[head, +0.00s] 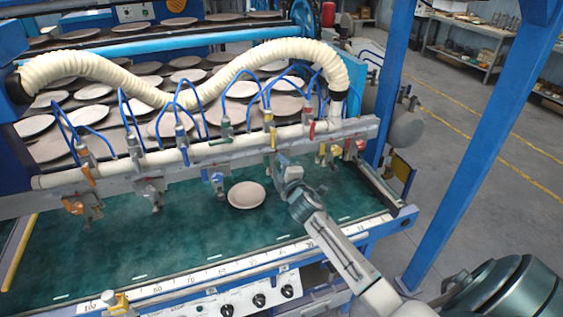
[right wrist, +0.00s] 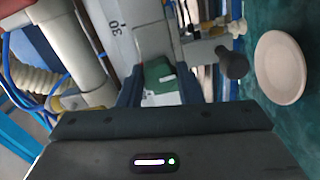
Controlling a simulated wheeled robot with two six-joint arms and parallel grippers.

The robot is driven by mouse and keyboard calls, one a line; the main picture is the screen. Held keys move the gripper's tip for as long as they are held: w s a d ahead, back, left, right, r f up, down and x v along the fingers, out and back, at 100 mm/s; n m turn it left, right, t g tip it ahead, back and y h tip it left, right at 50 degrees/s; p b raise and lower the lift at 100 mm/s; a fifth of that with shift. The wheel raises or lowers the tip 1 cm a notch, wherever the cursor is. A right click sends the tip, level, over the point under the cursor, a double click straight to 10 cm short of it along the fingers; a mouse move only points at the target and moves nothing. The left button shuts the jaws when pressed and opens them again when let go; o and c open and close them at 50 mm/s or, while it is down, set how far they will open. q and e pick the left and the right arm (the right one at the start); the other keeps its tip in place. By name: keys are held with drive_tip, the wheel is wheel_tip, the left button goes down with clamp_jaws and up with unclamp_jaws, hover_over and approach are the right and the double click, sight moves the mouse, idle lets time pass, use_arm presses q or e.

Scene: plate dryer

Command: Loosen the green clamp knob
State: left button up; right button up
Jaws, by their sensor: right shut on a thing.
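The green clamp knob (right wrist: 157,72) sits between the two blue-grey fingers of my right gripper (right wrist: 160,88) in the right wrist view. The fingers are shut on it. In the head view my right gripper (head: 284,170) reaches up to the grey clamp rail (head: 130,172), right of the middle, and hides the knob it holds. My left gripper is in neither view.
A pale round plate (head: 246,195) lies on the green belt (head: 150,235), just left of my right gripper; it also shows in the wrist view (right wrist: 280,67). Other clamps, blue tubes and a cream hose (head: 110,80) crowd the rail. A blue post (head: 465,150) stands right.

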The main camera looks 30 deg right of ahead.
drive_tip(key=n+p, duration=0.2)
drive_tip(key=n, duration=0.2)
drive_tip(key=shift+n, duration=0.4)
drive_tip(key=shift+f, duration=0.1)
drive_tip(key=o, duration=1)
drive_tip(key=shift+c, duration=0.2)
drive_tip(key=shift+s, duration=0.1)
drive_tip(key=b+v, duration=0.3)
drive_tip(key=v, duration=0.7)
drive_tip(key=shift+s, duration=0.35)
